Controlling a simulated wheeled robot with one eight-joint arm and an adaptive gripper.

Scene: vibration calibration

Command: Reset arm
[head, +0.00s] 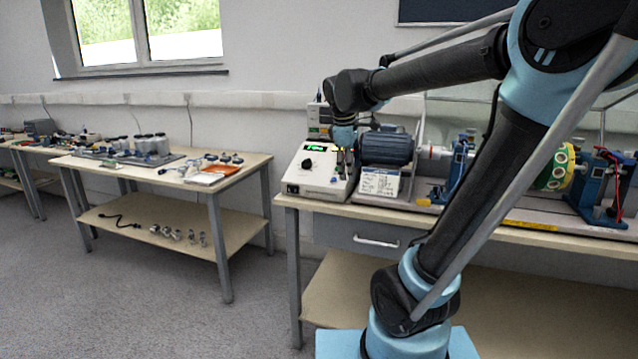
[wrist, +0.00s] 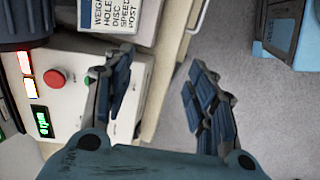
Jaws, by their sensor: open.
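My gripper (wrist: 160,100) is open in the wrist view, with its two dark fingers apart and nothing between them. It points past the front edge of the bench, close to a white control box (wrist: 60,90) with a red button (wrist: 54,78) and a green display reading 0 rpm. In the head view my arm reaches out over the right bench, and the gripper (head: 343,150) hangs beside the control box (head: 315,170), left of the dark blue motor (head: 386,148). The fingertips are small and partly unclear in the head view.
The right bench (head: 365,213) holds the motor rig, a labelled card (head: 380,182), blue supports (head: 607,180) and a green and yellow disc (head: 556,168). A drawer handle (head: 376,240) sticks out below. A second table (head: 262,158) with parts stands left. Grey floor (head: 150,290) is free in front.

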